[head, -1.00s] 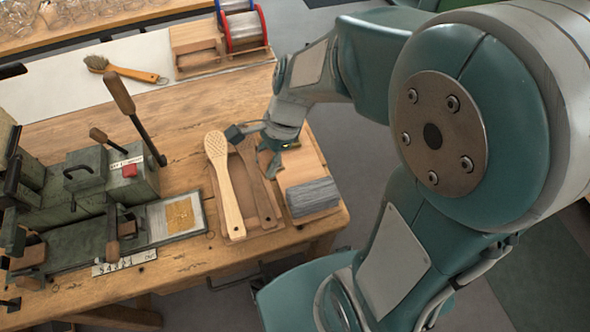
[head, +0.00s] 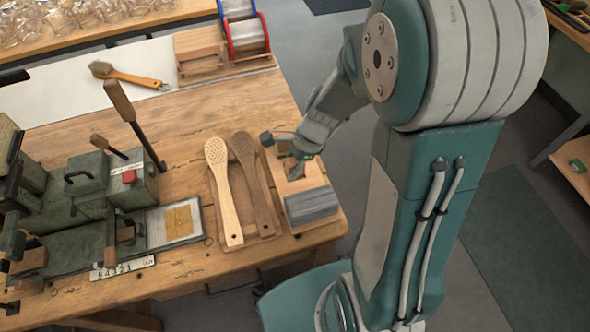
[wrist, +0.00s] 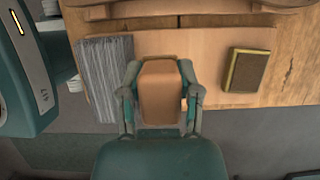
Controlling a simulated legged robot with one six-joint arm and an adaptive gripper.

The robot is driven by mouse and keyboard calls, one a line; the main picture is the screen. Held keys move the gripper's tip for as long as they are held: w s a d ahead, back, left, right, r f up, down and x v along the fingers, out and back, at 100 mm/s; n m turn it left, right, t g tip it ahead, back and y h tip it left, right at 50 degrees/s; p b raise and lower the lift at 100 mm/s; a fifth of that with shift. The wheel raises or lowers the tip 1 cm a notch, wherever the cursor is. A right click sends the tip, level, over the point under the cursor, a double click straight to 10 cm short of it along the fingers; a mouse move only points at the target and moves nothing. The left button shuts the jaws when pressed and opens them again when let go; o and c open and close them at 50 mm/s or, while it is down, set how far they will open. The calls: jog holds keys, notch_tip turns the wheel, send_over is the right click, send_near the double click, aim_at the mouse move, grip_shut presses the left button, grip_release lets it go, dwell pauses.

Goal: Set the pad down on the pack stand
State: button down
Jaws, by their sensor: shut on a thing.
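My gripper (wrist: 160,72) is shut on a brown, leather-coloured pad (wrist: 160,92), with a finger on each side of it. In the head view my gripper (head: 283,155) is over the wooden pack stand (head: 316,178) at the table's right edge, and the pad is mostly hidden there. In the wrist view the stand (wrist: 210,88) lies behind the pad. A grey bristle pack (head: 311,205) lies on the stand's near end; it is left of my gripper in the wrist view (wrist: 101,78). I cannot tell whether the pad touches the stand.
A dark block with a yellow rim (wrist: 246,70) lies on the stand, right of my gripper. Two wooden paddles, pale (head: 225,195) and dark (head: 252,180), lie on a tray beside the stand. A green machine (head: 110,185) stands left. Wire spools (head: 243,30) stand behind.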

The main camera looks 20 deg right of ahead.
aim_at(293, 166)
jog(key=w+f, duration=0.1)
jog(key=w+d+f, duration=0.1)
jog(key=f, duration=0.1)
jog(key=shift+w+d+f, duration=0.1)
jog(key=shift+w+f, duration=0.1)
jog(key=shift+w+d+f, duration=0.1)
jog(key=shift+f, duration=0.75)
jog(key=shift+w+d+f, duration=0.1)
jog(key=shift+f, duration=0.75)
jog(key=shift+c, duration=1.5)
grip_release()
jog(key=shift+f, duration=0.1)
